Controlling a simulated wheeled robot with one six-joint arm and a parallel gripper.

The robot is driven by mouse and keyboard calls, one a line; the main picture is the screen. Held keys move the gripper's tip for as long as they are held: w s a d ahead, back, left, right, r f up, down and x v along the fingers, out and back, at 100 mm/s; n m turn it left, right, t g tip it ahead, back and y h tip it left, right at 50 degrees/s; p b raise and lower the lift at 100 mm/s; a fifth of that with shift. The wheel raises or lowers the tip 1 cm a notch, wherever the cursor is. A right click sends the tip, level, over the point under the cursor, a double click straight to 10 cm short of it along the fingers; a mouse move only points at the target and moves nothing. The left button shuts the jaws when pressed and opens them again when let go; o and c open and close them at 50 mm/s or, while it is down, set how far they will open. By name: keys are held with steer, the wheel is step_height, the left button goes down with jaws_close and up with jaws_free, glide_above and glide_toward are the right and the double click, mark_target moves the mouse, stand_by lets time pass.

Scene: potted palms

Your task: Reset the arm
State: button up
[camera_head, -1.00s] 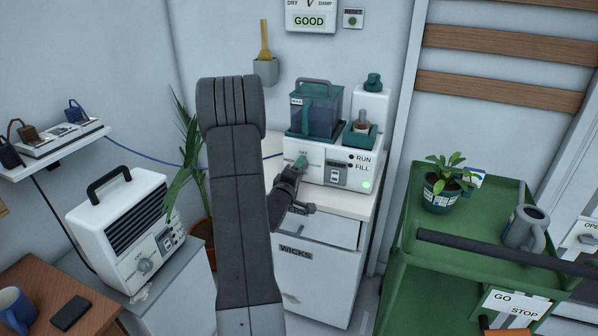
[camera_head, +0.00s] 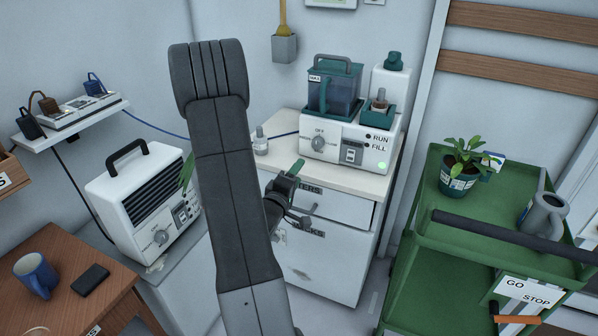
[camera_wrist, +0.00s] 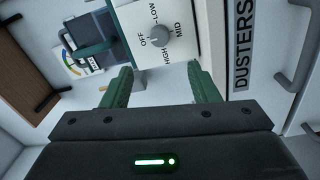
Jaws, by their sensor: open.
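My gripper (camera_head: 293,181) is open in front of the white cabinet, just below its counter edge in the head view. In the wrist view its two green fingertips (camera_wrist: 159,85) stand apart with nothing between them. My dark arm fills the middle of the head view and hides part of the cabinet and plant. Beyond the fingers, the wrist view shows the white machine's dial (camera_wrist: 160,38), marked OFF, LOW, MID and HIGH. The white machine (camera_head: 345,145) stands on the counter with a teal tank (camera_head: 334,92) on top and a green light lit.
The white drawer cabinet (camera_head: 330,265) has protruding handles near my gripper. A green cart (camera_head: 470,205) with a potted plant (camera_head: 462,168) and a grey jug (camera_head: 543,218) stands right. A white heater (camera_head: 148,205) and a desk with a blue mug (camera_head: 36,274) are left.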

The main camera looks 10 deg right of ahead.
mark_target(317, 146)
steer(key=x, duration=1.4)
steer(key=shift+s, duration=0.1)
